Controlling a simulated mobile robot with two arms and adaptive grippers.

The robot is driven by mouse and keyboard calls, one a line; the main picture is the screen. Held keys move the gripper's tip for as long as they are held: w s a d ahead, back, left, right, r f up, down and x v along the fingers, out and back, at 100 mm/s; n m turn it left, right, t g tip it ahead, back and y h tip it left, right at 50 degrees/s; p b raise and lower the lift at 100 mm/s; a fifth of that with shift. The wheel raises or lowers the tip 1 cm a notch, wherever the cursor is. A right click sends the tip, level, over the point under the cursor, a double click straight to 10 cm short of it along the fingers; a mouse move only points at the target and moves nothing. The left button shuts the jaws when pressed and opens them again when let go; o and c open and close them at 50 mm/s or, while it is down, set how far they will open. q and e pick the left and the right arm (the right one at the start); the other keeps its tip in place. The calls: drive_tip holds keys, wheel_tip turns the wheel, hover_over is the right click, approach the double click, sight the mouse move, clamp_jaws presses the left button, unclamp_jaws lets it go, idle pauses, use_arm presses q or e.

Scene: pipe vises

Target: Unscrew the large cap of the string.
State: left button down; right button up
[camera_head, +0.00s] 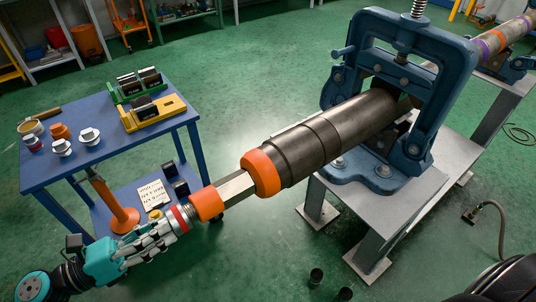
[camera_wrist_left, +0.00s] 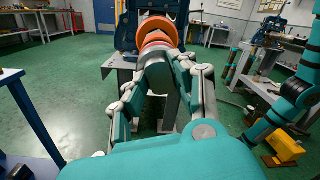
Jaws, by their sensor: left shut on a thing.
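The string is a thick dark pipe (camera_head: 330,135) lying tilted in a blue pipe vise (camera_head: 440,80). Its near end carries a large orange cap (camera_head: 262,173) with a grey hexagonal shank (camera_head: 233,188). An orange collar (camera_head: 207,203) and a red-and-silver ring (camera_head: 181,216) follow in line on the shank. My left gripper (camera_head: 165,228) is shut at this ringed end, in line with the pipe. In the left wrist view, orange round parts (camera_wrist_left: 157,30) lie just beyond the left gripper's fingertips (camera_wrist_left: 157,55). The fingers hide the exact contact. My right gripper does not show.
A blue table (camera_head: 90,170) at left bears a green rack (camera_head: 135,85), a yellow rack (camera_head: 153,112) and several small caps. A grey metal stand (camera_head: 400,200) holds the vise. Green floor between is open.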

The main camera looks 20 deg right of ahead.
use_arm(q)
drive_tip(key=n+t+p, duration=0.1)
drive_tip(key=n+p, duration=1)
drive_tip(key=n, duration=0.4)
drive_tip(key=shift+s+p, duration=0.1)
drive_tip(key=shift+p, duration=0.25)
drive_tip(key=n+y+p, duration=0.1)
drive_tip(key=n+p, duration=0.8)
drive_tip(key=n, duration=0.5)
drive_tip(key=shift+s+a+f+n, duration=0.1)
drive_tip(key=shift+n, duration=0.2)
drive_tip(key=c, duration=1.4)
unclamp_jaws()
drive_tip(key=shift+f, duration=0.1)
drive_tip(key=shift+o, duration=1.2)
